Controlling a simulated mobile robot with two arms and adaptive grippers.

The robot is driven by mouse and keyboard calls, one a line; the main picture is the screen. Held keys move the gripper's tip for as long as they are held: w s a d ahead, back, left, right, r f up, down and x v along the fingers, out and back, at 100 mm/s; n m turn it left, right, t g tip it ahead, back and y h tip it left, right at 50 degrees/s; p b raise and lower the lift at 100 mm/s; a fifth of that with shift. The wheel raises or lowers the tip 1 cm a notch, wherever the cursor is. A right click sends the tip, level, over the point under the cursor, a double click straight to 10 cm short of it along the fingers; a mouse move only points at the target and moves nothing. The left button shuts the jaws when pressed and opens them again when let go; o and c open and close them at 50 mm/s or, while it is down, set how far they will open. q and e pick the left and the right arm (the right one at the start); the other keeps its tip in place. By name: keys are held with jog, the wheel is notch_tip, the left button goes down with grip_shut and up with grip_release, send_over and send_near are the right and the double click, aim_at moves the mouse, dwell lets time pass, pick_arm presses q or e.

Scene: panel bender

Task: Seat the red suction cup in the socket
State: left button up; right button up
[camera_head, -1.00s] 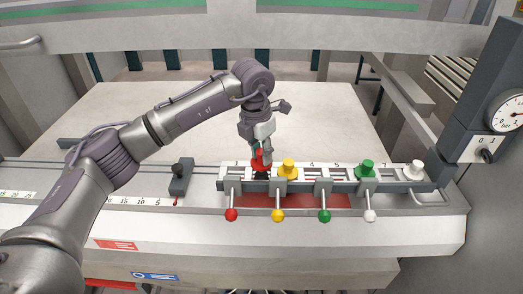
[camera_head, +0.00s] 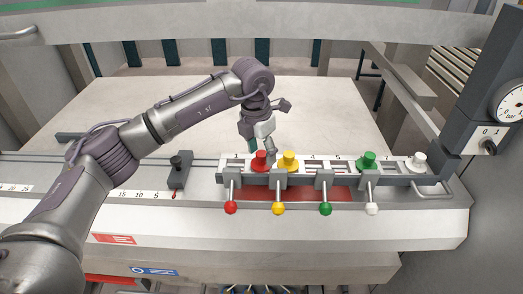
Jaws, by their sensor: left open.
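The red suction cup (camera_head: 261,161) stands upright on the numbered socket rail (camera_head: 330,168), just left of the yellow cup (camera_head: 289,161). Its lower end is hidden, so I cannot tell how deep it sits in its socket. My left gripper (camera_head: 262,150) is open, with its fingers just above and behind the red cup. It holds nothing, and I cannot tell whether a finger still touches the cup. My right gripper is not in view.
A green cup (camera_head: 368,160) and a white cup (camera_head: 416,162) stand further right on the rail. Levers with red (camera_head: 231,208), yellow, green and white knobs stick out in front. A dark clamp (camera_head: 179,170) stands left. The pale table behind is clear.

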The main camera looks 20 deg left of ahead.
pick_arm(q)
notch_tip(320, 180, up, 12)
jog(key=s, duration=0.1)
jog(key=shift+s+a, duration=0.15)
jog(key=shift+a, duration=0.2)
jog(key=shift+f, duration=0.1)
dwell(0.4)
